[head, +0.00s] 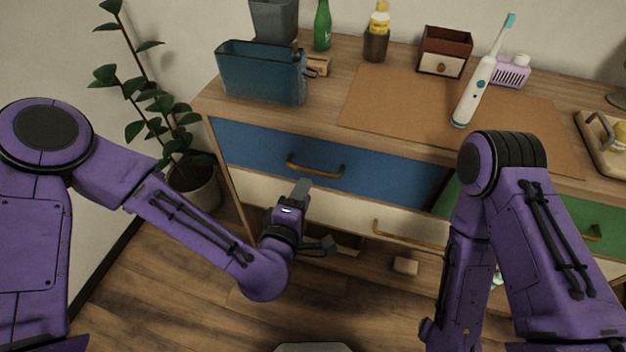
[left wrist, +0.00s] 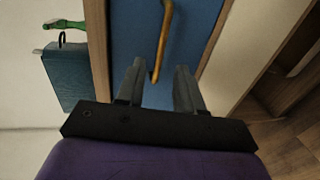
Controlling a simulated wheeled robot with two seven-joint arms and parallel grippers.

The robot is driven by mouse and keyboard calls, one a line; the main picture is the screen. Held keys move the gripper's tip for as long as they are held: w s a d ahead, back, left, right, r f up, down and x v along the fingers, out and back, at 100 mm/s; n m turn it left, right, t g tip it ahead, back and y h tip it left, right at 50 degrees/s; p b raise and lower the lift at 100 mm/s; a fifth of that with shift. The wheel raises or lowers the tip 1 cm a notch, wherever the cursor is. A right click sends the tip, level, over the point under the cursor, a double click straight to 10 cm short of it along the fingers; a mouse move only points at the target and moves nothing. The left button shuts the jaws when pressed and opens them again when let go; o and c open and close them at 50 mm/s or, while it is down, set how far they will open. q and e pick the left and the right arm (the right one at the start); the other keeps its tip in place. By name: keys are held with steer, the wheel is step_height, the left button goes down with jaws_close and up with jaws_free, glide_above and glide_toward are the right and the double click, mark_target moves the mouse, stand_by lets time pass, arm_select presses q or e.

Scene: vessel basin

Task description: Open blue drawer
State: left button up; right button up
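The blue drawer (head: 250,148) is the upper left drawer of the wooden cabinet and looks shut. Its brass handle (head: 316,171) runs across its front. My left gripper (head: 301,190) is just below and in front of the handle. In the left wrist view, its two fingers (left wrist: 158,85) are spread apart, with the end of the handle (left wrist: 161,50) showing between and just beyond the fingertips against the blue front (left wrist: 205,25). I cannot tell whether they touch. My right arm shows at the right of the head view, but its fingers are not visible.
A blue bin (head: 260,75), a green bottle (head: 322,28), a small drawer box (head: 444,52) and an electric toothbrush (head: 478,90) stand on the cabinet top (head: 325,110). A cream drawer with a handle (head: 408,235) is below. A potted plant (head: 195,188) stands left.

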arm_select(q)
steer(key=x, duration=0.7)
steer(key=shift+w+f, duration=0.15)
steer(key=shift+w, duration=0.2)
steer(key=shift+d, duration=0.1)
jaws_close()
